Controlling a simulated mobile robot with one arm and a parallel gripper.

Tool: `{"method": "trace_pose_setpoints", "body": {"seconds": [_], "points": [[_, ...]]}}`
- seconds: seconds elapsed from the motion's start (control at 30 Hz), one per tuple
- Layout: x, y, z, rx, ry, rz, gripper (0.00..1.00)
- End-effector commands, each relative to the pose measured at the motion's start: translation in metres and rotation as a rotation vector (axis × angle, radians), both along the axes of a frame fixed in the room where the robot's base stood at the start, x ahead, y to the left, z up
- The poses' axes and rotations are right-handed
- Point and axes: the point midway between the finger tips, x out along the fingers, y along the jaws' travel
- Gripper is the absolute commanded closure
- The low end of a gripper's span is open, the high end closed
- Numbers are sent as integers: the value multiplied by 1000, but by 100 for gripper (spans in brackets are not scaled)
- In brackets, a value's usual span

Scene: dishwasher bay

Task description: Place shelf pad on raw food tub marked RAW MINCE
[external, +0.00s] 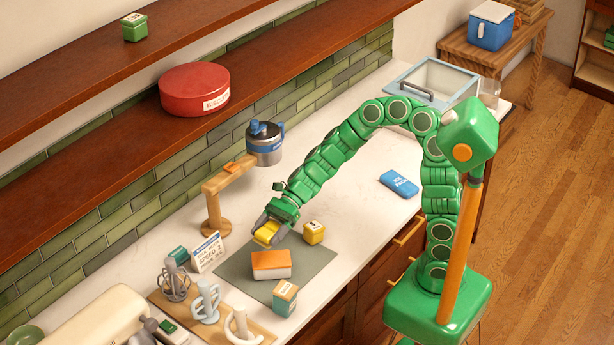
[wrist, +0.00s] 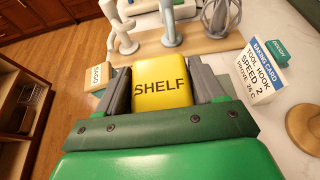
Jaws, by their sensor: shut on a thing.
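My gripper (external: 267,236) is shut on the yellow shelf pad (external: 265,233), holding it over the far part of the grey mat. In the wrist view the pad (wrist: 162,82), printed SHELF, sits between both fingers of my gripper (wrist: 160,88). Another small yellow block (external: 314,232) with a white label stands on the mat to the right of the gripper. An orange-topped, pale-sided block (external: 271,266) lies on the mat just nearer than the gripper. I cannot read RAW MINCE on anything, so I cannot tell which thing is the tub.
A green-and-tan box (external: 285,298) stands at the mat's (external: 318,262) near edge. A wooden stand (external: 213,208), a baking card (external: 208,252) and mixer tools (external: 207,303) are to the left. A blue pack (external: 399,184) lies right on the clear counter. A glass-topped bin (external: 433,82) is farther back.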

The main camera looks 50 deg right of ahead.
Motion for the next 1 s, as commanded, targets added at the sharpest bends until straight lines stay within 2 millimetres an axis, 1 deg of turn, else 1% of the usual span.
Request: {"method": "trace_pose_setpoints", "body": {"seconds": [0.17,0.4,0.63,0.83,1.0], "points": [[1,0,-17,0,2,-2,62],[0,0,-44,3,2,-1,62],[0,0,-58,0,1,0,62],[0,0,-79,0,4,-1,62],[0,0,-88,0,0,1,62]]}}
